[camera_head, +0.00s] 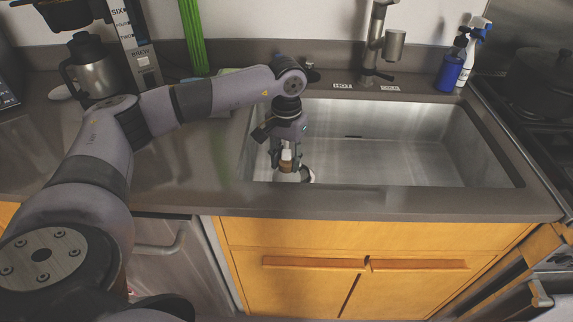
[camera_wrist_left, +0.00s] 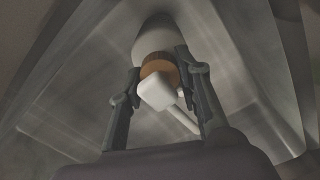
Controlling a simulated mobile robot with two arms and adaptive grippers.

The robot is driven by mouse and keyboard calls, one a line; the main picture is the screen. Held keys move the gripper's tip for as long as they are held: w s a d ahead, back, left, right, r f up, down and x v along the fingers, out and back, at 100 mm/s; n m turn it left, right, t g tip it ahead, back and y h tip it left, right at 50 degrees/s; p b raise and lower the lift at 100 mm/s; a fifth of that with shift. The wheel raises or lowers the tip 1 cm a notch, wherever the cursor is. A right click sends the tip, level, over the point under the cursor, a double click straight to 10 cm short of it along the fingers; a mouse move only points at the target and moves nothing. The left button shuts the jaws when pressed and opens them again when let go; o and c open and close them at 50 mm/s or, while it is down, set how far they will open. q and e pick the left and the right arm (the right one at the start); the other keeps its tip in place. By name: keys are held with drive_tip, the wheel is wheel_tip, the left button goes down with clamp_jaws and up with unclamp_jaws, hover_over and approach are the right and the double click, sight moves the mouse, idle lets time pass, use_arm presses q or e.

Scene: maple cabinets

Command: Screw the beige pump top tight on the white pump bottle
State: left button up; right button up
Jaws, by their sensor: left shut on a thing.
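The white pump bottle (camera_wrist_left: 155,32) stands in the left part of the sink; in the head view only a little of its white body (camera_head: 287,177) shows below my gripper. On it sits the pump top, with an orange-brown collar (camera_wrist_left: 160,69) and a pale head (camera_wrist_left: 157,91) with a thin spout toward the lower right in the wrist view. My left gripper (camera_head: 286,160) reaches down into the sink from above. Its two fingers (camera_wrist_left: 157,78) are on either side of the collar and shut on the pump top. Whether the thread is tight cannot be seen. My right gripper is not in view.
The steel sink (camera_head: 400,150) is open and empty to the right of the bottle. The faucet (camera_head: 375,45) stands behind it. A blue bottle (camera_head: 450,70) and a spray bottle (camera_head: 470,55) stand at the back right. A coffee maker (camera_head: 95,70) is at the left.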

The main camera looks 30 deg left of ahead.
use_arm(q)
drive_tip(key=shift+s+f, duration=0.1)
drive_tip(key=o, duration=1.2)
drive_tip(key=shift+c, duration=0.2)
